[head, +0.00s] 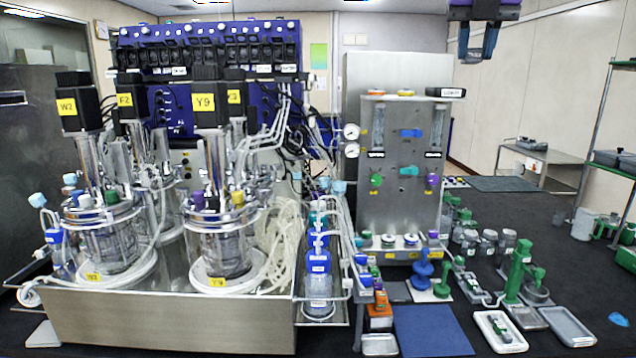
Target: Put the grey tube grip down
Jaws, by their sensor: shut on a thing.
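My gripper (478,42) hangs at the top edge of the head view, right of centre, with its dark blue fingers pointing down. It is high above the dark bench and apart from everything on it. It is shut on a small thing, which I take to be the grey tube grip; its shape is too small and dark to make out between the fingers. I cannot pick out another grey tube grip on the bench with certainty.
A blue mat (432,332) lies bare at the front. A white tray (484,322) holds a green and grey tool; an empty-looking grey tray (567,326) lies right of it. A steel pump cabinet (404,215) stands behind. Glass bioreactors in a steel tub (170,325) fill the left.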

